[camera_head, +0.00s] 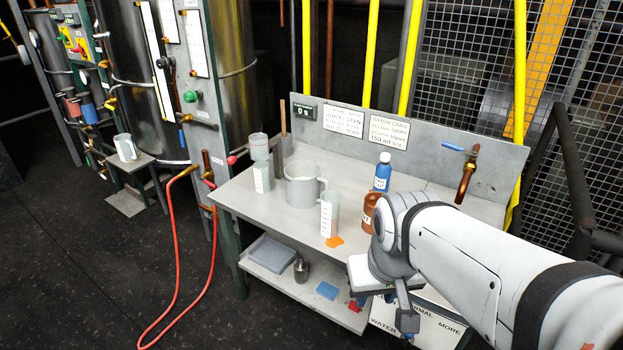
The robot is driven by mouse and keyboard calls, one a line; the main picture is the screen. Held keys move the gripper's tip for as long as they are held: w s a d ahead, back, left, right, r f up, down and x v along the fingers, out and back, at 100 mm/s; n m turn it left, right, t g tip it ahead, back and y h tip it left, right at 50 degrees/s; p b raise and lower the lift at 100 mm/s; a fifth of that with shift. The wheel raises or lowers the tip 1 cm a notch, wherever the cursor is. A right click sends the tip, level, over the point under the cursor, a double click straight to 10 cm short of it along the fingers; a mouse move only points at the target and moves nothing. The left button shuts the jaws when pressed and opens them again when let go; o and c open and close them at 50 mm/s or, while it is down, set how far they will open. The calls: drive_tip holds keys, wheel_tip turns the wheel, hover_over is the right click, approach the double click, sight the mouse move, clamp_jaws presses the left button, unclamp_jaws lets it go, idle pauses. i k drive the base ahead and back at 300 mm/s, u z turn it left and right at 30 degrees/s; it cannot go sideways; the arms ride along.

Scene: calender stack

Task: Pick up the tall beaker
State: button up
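Several pale graduated beakers are in view, and I cannot tell for certain which is the tall beaker. One tall, narrow beaker (329,216) stands upright at the worktable's front edge, beside an orange patch. Another graduated beaker (262,178) stands at the back left of the table, near a clear vessel (258,146). A third beaker (125,147) stands on a small side shelf at left. My gripper (392,308) is in front of the table's edge, right of and lower in the picture than the front beaker, apart from it. Its fingers are partly hidden, and their opening is unclear.
On the worktable (235,192) stand a grey-white jug (302,186), a blue bottle (382,172) and a brown bottle (370,210), close to the front beaker. The lower shelf (318,304) holds small items. A red hose (175,260) hangs at left.

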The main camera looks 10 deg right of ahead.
sight(330, 200)
drive_tip(key=z, duration=1.7)
drive_tip(key=k, duration=1.15)
drive_tip(key=u, duration=1.45)
drive_tip(key=i, duration=1.5)
drive_tip(key=u, duration=0.05)
